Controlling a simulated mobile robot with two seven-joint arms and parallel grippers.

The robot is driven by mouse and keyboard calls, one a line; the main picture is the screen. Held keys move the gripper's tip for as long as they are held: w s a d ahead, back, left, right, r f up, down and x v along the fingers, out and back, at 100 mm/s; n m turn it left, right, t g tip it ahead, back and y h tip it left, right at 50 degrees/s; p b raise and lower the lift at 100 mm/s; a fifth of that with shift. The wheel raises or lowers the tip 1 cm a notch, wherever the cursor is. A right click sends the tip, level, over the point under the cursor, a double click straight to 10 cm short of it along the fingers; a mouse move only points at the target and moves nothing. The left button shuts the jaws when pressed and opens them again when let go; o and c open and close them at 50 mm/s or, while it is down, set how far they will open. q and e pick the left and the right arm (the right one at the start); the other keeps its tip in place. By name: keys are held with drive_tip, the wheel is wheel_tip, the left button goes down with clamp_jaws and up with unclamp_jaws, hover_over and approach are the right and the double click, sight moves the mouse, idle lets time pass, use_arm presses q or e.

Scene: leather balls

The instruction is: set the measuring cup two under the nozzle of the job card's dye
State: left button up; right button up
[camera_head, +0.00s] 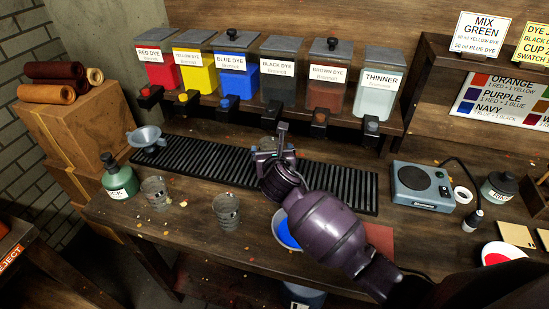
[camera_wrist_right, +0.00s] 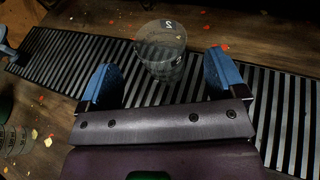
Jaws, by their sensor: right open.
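Measuring cup two (camera_wrist_right: 160,45), clear with a white "2", stands on the black ribbed tray (camera_head: 200,158) in the right wrist view. My right gripper (camera_wrist_right: 162,82) is open, its blue fingers apart on either side of the cup's near side. In the head view the right gripper (camera_head: 275,148) is over the tray below the black dye tank (camera_head: 283,82) and hides the cup. The job card (camera_head: 480,35) reads MIX GREEN, 50 ml yellow dye, 50 ml blue dye. The yellow nozzle (camera_head: 187,97) and blue nozzle (camera_head: 228,103) are left of the gripper. My left gripper is out of view.
Two other clear cups (camera_head: 155,192) (camera_head: 228,211) stand on the bench in front of the tray. A funnel (camera_head: 147,138) stands at the tray's left end, near a green bottle (camera_head: 119,180). A blue-filled bowl (camera_head: 287,232) is partly behind my arm. A scale (camera_head: 421,185) stands right.

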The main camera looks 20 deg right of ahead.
drive_tip(key=v, duration=0.5)
drive_tip(key=shift+s+r, duration=0.1)
drive_tip(key=shift+s, duration=0.15)
idle(0.3)
